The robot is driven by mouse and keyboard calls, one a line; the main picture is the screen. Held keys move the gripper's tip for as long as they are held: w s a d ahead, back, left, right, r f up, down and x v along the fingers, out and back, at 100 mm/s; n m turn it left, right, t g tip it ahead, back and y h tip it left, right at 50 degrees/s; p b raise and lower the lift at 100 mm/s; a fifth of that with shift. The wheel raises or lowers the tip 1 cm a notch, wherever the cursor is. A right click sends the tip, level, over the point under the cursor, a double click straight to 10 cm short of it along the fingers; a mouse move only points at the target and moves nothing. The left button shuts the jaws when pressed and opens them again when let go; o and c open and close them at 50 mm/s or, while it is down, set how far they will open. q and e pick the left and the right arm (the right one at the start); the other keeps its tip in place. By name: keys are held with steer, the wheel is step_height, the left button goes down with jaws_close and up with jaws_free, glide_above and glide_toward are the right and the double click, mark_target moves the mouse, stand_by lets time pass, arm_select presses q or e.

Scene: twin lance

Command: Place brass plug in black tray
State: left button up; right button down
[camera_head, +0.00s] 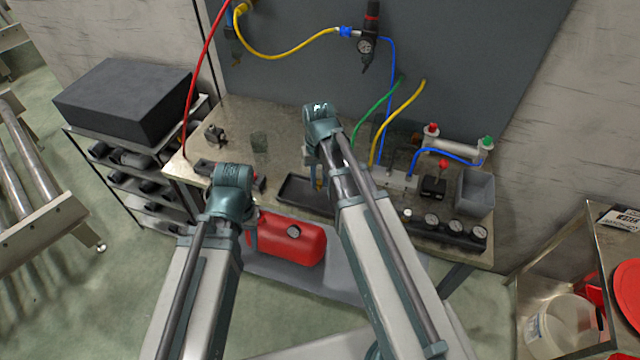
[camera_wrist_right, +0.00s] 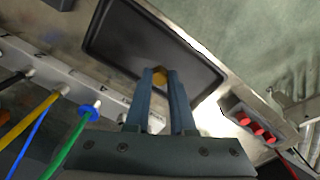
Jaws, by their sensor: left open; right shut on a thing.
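The black tray (camera_head: 296,189) lies on the bench near its front edge, and it fills the upper middle of the right wrist view (camera_wrist_right: 115,40). My right gripper (camera_wrist_right: 159,75) is shut on the brass plug (camera_wrist_right: 159,72), a small yellow piece between the fingertips. The tray is behind the plug in that view; the height between them is hard to tell. In the head view my right gripper (camera_head: 317,182) points down over the tray, partly hidden by its arm. My left gripper (camera_head: 258,184) is at the bench's front edge, left of the tray, mostly hidden behind its wrist.
A grey bin (camera_head: 475,192) and a row of gauges (camera_head: 446,226) stand at the bench's right. A manifold (camera_head: 392,180) with green, yellow and blue hoses is right of my right arm. A red tank (camera_head: 290,240) is below the bench.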

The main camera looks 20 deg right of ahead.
mark_target(319, 181)
steer(key=f+b, duration=0.3)
steer(key=shift+w+d, duration=0.15)
steer(key=shift+w, duration=0.25)
steer(key=shift+f, duration=0.3)
steer(key=shift+s, duration=0.1)
steer(key=shift+f+b, duration=0.15)
steer(key=shift+b, duration=0.25)
steer(key=c, duration=0.8)
jaws_free()
steer(key=shift+o, duration=0.2)
